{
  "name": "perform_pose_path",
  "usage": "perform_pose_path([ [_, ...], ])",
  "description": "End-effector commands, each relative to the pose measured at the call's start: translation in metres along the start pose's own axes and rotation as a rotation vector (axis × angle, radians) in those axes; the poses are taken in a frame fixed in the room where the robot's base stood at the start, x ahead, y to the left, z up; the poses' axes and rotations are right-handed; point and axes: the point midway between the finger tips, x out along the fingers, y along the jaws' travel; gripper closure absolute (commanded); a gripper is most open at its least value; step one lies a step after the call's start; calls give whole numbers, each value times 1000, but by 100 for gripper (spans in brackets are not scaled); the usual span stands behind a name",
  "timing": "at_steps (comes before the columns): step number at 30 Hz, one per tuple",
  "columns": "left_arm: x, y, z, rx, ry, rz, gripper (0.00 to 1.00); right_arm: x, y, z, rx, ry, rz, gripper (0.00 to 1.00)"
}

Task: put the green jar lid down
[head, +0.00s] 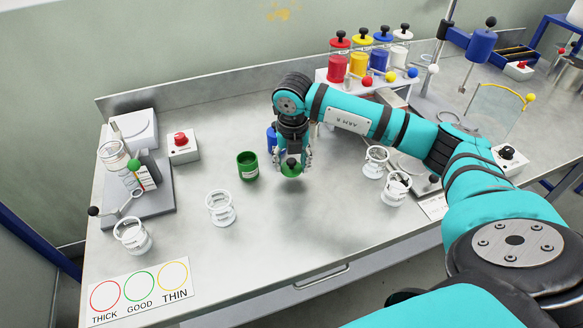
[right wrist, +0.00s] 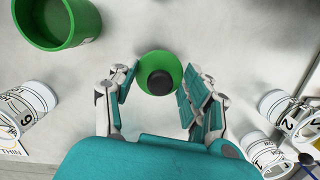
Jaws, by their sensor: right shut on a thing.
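The green jar lid (head: 291,171) with a black knob is at my right gripper (head: 292,160), which points down over the table's middle. In the right wrist view, the lid (right wrist: 147,60) sits between the fingertips of the right gripper (right wrist: 158,88), which is shut on it. The lid is at or just above the table; a faint shadow lies below it. The open green jar (head: 248,172) stands upright just left of the lid, apart from it. It also shows in the right wrist view (right wrist: 80,38). My left gripper is not in view.
A clear cup (head: 221,208) stands front left, and two more cups (head: 376,162) (head: 396,188) stand right. Lidded colour jars (head: 338,66) stand at the back. The table (head: 300,225) in front of the lid is clear.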

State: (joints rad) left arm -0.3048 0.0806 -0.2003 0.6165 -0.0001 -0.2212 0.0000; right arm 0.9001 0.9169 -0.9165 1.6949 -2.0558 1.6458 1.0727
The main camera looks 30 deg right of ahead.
Motion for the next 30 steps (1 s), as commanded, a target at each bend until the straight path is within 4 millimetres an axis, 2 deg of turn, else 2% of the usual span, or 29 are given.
perform_pose_path([
  [6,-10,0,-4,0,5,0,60,27,0,-5,-1,3,-2,64],
  [17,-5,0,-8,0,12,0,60,35,0,-5,-1,1,-1,64],
  [18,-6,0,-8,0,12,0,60,34,0,-5,-1,0,0,48],
  [23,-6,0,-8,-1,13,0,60,33,0,-5,-1,1,-1,28],
  [30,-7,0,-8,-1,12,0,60,33,0,-5,-1,1,-1,28],
])
